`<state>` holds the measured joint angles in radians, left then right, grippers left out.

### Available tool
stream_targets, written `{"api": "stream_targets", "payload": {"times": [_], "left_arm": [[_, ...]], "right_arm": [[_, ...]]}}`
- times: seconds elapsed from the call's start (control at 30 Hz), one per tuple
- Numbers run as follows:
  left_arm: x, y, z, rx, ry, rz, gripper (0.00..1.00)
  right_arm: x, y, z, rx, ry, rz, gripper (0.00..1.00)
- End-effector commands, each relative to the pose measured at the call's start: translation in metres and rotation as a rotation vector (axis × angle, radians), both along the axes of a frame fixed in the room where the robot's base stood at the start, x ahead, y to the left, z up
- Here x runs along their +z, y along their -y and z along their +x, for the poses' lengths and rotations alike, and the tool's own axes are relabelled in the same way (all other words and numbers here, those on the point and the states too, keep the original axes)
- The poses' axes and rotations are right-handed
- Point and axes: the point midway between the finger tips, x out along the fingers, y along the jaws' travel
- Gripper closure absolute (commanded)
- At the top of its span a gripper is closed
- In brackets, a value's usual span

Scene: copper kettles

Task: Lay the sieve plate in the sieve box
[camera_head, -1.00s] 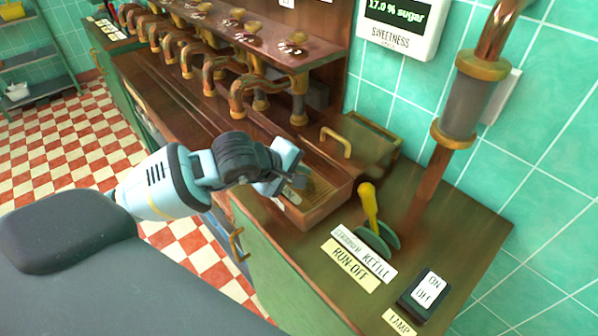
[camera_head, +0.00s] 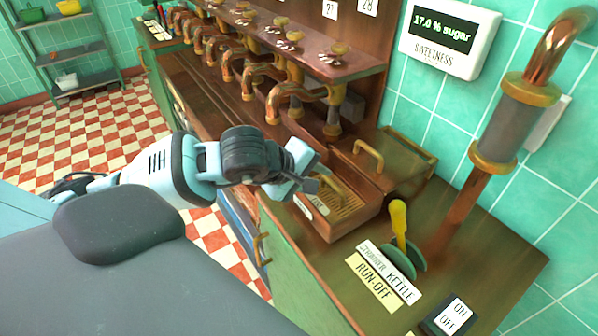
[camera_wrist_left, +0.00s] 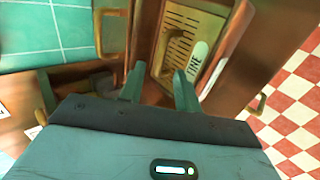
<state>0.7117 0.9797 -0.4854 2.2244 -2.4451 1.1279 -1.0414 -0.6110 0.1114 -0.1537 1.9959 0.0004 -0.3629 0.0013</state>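The sieve box (camera_head: 352,232), an open copper-brown trough at the counter's front edge, holds a slotted brass sieve plate (camera_head: 352,204) with a bar handle and a white label. In the left wrist view the plate (camera_wrist_left: 184,38) lies inside the box walls (camera_wrist_left: 228,62), its handle (camera_wrist_left: 170,50) ahead of my fingertips. I cannot tell if it is fully flat. My left gripper (camera_head: 318,178) is at the box, over the plate. In the left wrist view its fingers (camera_wrist_left: 159,82) are apart, with nothing seen clamped between them. My right gripper is not in view.
A brown lidded box (camera_head: 385,160) with a brass handle stands behind the sieve box. A yellow-handled lever (camera_head: 399,225) is at its right, before a copper pipe (camera_head: 492,130). Several copper taps (camera_head: 290,98) line the back left. A lamp switch (camera_head: 452,316) is at front right.

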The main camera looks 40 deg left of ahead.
Motion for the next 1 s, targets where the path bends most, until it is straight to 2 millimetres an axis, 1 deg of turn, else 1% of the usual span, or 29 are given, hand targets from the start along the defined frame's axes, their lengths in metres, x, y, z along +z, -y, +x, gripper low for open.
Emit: {"api": "stream_targets", "payload": {"times": [0.03,0.17,0.3,0.4,0.67,1.0], "left_arm": [[0.007,-0.003,-0.008,-0.001,0.000,0.004,0.67],[0.022,-0.009,-0.025,-0.001,-0.002,0.004,0.67],[0.034,-0.013,-0.036,0.001,-0.001,0.002,0.67],[0.039,-0.014,-0.041,0.000,-0.003,0.001,0.67],[0.043,-0.015,-0.044,0.000,-0.001,-0.001,0.67],[0.042,-0.015,-0.043,0.000,-0.001,-0.001,0.67]], "right_arm": [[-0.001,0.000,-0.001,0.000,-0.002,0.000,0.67],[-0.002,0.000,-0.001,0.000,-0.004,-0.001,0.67],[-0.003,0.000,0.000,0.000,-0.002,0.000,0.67],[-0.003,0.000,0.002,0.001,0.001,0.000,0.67],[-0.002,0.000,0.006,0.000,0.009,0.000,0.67],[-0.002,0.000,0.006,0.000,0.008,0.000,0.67]]}}
